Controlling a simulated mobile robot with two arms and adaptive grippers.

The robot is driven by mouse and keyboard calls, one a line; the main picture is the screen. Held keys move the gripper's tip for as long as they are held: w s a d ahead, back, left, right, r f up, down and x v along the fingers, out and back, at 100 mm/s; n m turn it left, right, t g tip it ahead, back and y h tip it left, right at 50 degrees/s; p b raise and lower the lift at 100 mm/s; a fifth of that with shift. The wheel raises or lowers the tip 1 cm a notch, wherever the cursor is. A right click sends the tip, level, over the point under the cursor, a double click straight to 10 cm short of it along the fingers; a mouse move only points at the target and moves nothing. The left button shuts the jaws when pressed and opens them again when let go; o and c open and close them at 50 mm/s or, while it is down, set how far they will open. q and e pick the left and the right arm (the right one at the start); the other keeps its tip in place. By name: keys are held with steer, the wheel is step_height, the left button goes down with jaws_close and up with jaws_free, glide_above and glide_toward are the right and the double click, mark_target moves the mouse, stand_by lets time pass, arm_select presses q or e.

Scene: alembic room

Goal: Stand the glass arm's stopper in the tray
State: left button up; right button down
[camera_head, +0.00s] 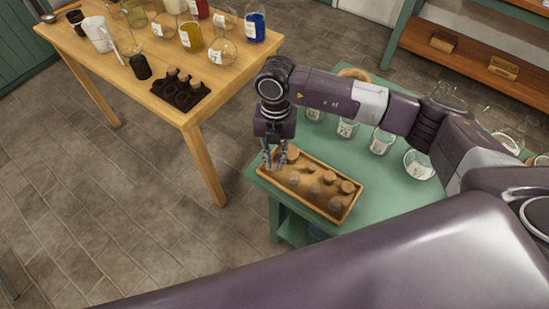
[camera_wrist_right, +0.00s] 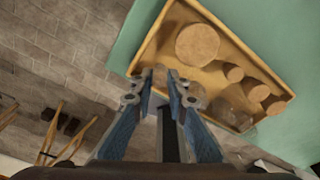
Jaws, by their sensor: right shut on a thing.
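A shallow wooden tray (camera_head: 347,207) lies on the green table, with several cork stoppers (camera_head: 318,174) in it. My right gripper (camera_head: 275,163) points down at the tray's left end. In the wrist view its fingertips (camera_wrist_right: 161,75) are close together over the tray's near rim. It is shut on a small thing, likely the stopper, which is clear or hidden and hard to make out. My left gripper is out of view.
Several labelled glass vessels (camera_head: 381,142) stand on the green table (camera_head: 380,185) behind the tray, under my right arm. A wooden table (camera_head: 160,60) at upper left holds bottles and a dark rack (camera_head: 180,90). Floor lies between the tables.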

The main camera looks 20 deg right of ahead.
steer(key=shift+f, duration=0.2)
steer(key=c, duration=1.9)
jaws_free()
steer(key=shift+r, duration=0.1)
steer(key=shift+r, duration=0.1)
steer(key=r+b, duration=0.1)
steer(key=r, duration=0.3)
steer(key=w+r, duration=0.1)
steer(key=r, duration=0.3)
steer(key=r+b, duration=0.1)
steer(key=r, duration=0.3)
steer(key=shift+w+d+b, duration=0.15)
steer(key=shift+d+b, duration=0.15)
steer(key=shift+b, duration=0.05)
